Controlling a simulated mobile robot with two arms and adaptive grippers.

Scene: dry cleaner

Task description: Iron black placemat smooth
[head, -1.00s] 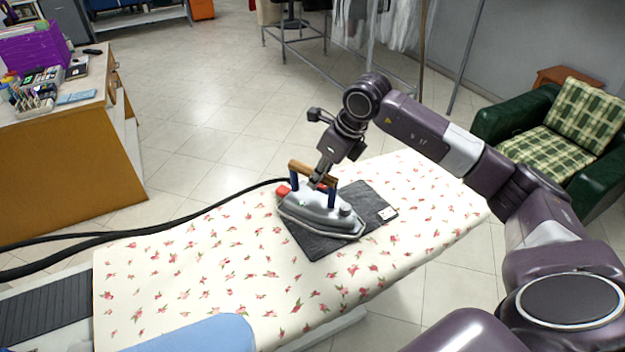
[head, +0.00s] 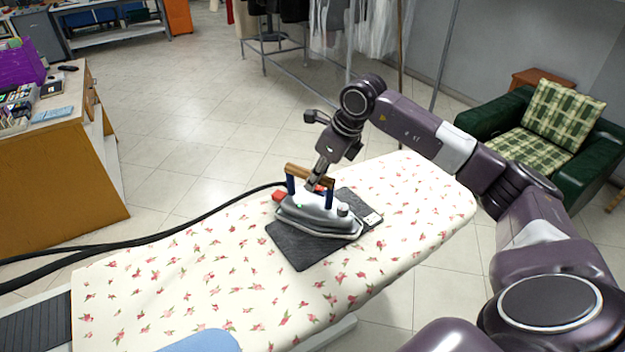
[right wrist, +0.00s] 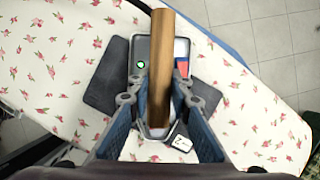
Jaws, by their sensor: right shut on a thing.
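The black placemat (head: 298,252) lies flat on the floral ironing board (head: 215,280). A grey iron (head: 318,222) with a wooden handle (head: 309,176) on blue posts rests on the placemat, covering its middle. My right gripper (head: 318,184) is shut on the iron's handle from above. In the right wrist view, the fingers flank the wooden handle (right wrist: 160,70), and the placemat (right wrist: 105,80) shows on both sides of the iron. A small white tag (head: 372,219) lies at the placemat's right corner. My left gripper is out of view.
A black hose (head: 190,219) runs from the iron across the board's far edge to the left. A counter (head: 60,180) stands at left, a green armchair (head: 535,130) at right. Clear board cloth lies left and right of the placemat. A blue patch (head: 205,341) is at the near edge.

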